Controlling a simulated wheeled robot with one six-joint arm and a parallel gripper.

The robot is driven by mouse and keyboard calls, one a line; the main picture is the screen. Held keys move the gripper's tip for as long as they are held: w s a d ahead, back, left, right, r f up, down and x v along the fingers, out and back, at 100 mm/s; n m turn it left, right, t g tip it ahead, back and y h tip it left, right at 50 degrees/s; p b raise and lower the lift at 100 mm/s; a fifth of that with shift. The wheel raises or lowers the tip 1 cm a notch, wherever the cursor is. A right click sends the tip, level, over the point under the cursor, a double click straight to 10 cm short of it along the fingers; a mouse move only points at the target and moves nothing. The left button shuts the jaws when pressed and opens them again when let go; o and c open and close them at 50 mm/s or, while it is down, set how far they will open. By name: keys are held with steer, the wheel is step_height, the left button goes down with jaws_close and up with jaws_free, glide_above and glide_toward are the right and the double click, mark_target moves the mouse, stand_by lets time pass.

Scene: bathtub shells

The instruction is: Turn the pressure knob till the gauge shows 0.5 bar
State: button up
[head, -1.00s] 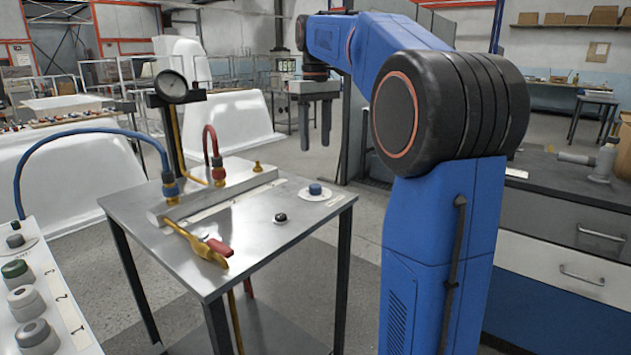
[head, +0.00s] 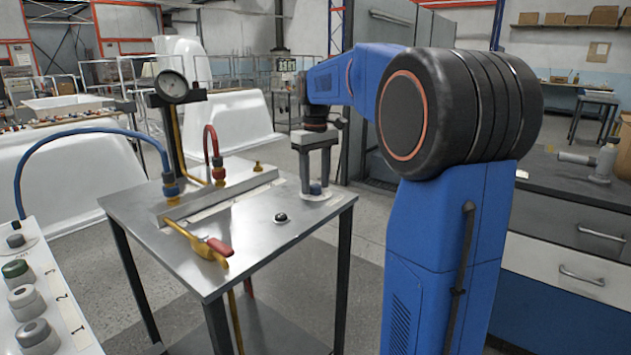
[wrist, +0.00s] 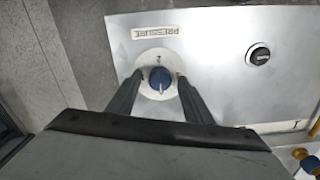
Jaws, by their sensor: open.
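The blue pressure knob (head: 315,189) sits on a round white plate near the right corner of the metal table. In the wrist view the knob (wrist: 160,78) carries a pale pointer line, and a "PRESSURE" label (wrist: 156,31) lies beside its plate. My gripper (head: 315,188) points straight down at the knob. In the wrist view my gripper (wrist: 157,80) is open, with one finger on each side of the knob; I cannot tell whether they touch it. The round gauge (head: 172,85) stands on a post at the table's back left; its reading is too small to tell.
A black knob (head: 281,217) is on the tabletop (head: 262,232) left of the pressure knob. A valve with a red handle (head: 219,246), a blue hose (head: 80,131) and a red hose (head: 210,140) are further left. A button panel (head: 65,300) stands at front left.

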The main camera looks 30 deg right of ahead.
steer(key=c, duration=1.1)
steer(key=shift+o, duration=0.2)
